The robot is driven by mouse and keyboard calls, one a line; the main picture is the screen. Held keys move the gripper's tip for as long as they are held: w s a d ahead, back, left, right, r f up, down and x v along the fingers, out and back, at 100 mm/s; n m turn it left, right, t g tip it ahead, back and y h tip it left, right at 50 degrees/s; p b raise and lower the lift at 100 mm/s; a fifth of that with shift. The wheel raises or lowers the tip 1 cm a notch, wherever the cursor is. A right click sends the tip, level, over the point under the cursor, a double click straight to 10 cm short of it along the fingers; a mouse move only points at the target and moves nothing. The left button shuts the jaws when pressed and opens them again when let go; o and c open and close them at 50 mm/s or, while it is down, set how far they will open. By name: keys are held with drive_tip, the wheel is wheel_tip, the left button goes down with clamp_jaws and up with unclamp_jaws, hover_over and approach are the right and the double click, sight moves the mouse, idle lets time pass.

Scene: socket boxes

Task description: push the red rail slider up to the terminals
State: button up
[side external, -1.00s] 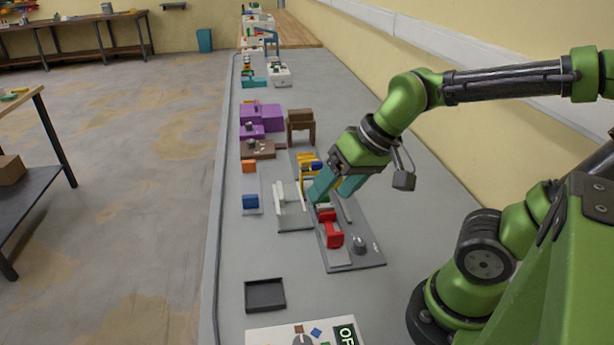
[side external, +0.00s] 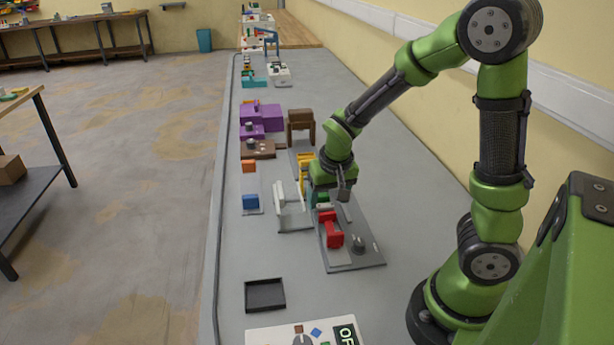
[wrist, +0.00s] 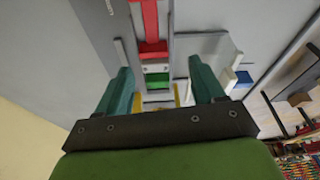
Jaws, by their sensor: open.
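The red rail slider (side external: 333,231) stands on a grey base plate (side external: 365,263), toward its near end in the side view. In the wrist view the red slider (wrist: 152,47) is at top centre, beyond a green block (wrist: 157,80) with a pale piece between them. Yellow terminals (side external: 304,168) show at the far end of the plate, partly hidden by my gripper (side external: 322,196). My gripper is open, its teal fingers spread on either side of the rail line around the green block. I see nothing held, and the red slider lies outside the fingers.
A white bracket (side external: 292,214) stands close left of the plate. A grey knob (side external: 359,242) sits beside the slider.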

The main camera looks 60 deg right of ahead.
sight(327, 207)
drive_tip(key=shift+m+t+h, duration=0.4)
drive_tip(key=shift+m+h, duration=0.3)
drive_tip(key=w+d, duration=0.1)
drive_tip(key=d, duration=0.1)
drive_tip(key=w+d, duration=0.1)
drive_tip(key=shift+w+d+f, duration=0.25)
drive_tip(key=shift+w+d, duration=0.1)
wheel_tip(327, 207, down, 7)
drive_tip(key=shift+s+r, duration=0.1)
drive_tip(key=shift+s, duration=0.05)
drive_tip(key=r, duration=0.2)
drive_tip(key=w+r, duration=0.1)
drive_tip(key=r, duration=0.4)
drive_tip(key=shift+w+r, duration=0.3)
drive_tip(key=shift+r, duration=0.1)
drive_tip(key=w+a+r, duration=0.1)
drive_tip(key=w+r, duration=0.1)
drive_tip(key=w, duration=0.7)
drive_tip(key=w+a+r, duration=0.2)
drive_tip(key=w+r, duration=0.1)
drive_tip(key=w, duration=0.7)
drive_tip(key=shift+w, duration=0.2)
drive_tip(key=shift+a, duration=0.1)
